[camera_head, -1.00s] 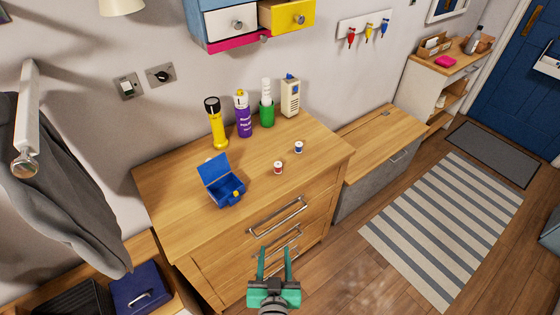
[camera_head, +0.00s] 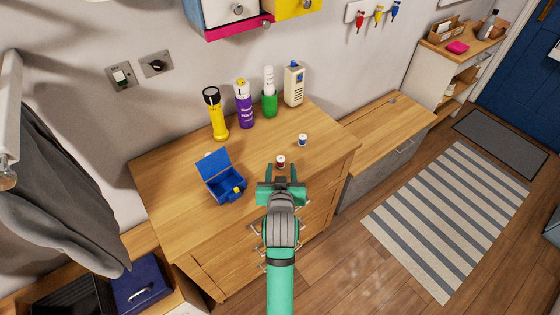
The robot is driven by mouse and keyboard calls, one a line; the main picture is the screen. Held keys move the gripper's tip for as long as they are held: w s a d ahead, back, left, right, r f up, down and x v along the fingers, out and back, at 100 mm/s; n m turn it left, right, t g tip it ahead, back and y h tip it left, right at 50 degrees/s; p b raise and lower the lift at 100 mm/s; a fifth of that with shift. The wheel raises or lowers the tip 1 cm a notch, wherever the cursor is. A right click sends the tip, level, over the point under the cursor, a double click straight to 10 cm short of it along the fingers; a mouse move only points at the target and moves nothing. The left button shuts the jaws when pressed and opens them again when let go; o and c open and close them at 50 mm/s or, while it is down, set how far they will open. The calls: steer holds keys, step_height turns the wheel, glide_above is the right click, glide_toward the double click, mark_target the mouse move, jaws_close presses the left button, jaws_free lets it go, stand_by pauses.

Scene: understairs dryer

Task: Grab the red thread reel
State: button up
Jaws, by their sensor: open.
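The red thread reel (camera_head: 281,161) stands upright on the wooden dresser top, right of the open blue box. It is small, with a red middle and pale ends. My gripper (camera_head: 282,172) is open, its two green fingers pointing away from me toward the reel. In the picture the fingertips lie on either side of the reel's lower part. I cannot tell whether the reel is between them in depth or whether they touch it. My gripper's body hides part of the dresser's front edge.
A blue thread reel (camera_head: 303,140) stands behind and right of the red one. The open blue box (camera_head: 222,184) is to the left. A yellow torch (camera_head: 216,118), purple spray can (camera_head: 244,108), green-based bottle (camera_head: 269,100) and cream box (camera_head: 293,85) line the back. The dresser top's (camera_head: 170,215) front left is clear.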

mark_target(281, 160)
steer(key=x, duration=0.2)
steer(key=shift+w+f, duration=0.1)
steer(key=shift+w, duration=0.15)
steer(key=shift+w+d+f, duration=0.1)
steer(key=shift+w, duration=0.1)
steer(key=x, duration=0.4)
steer(key=shift+w, duration=0.2)
steer(key=shift+s+a, duration=0.1)
steer(key=shift+a, duration=0.2)
steer(key=shift+d, duration=0.1)
steer(key=c, duration=1.1)
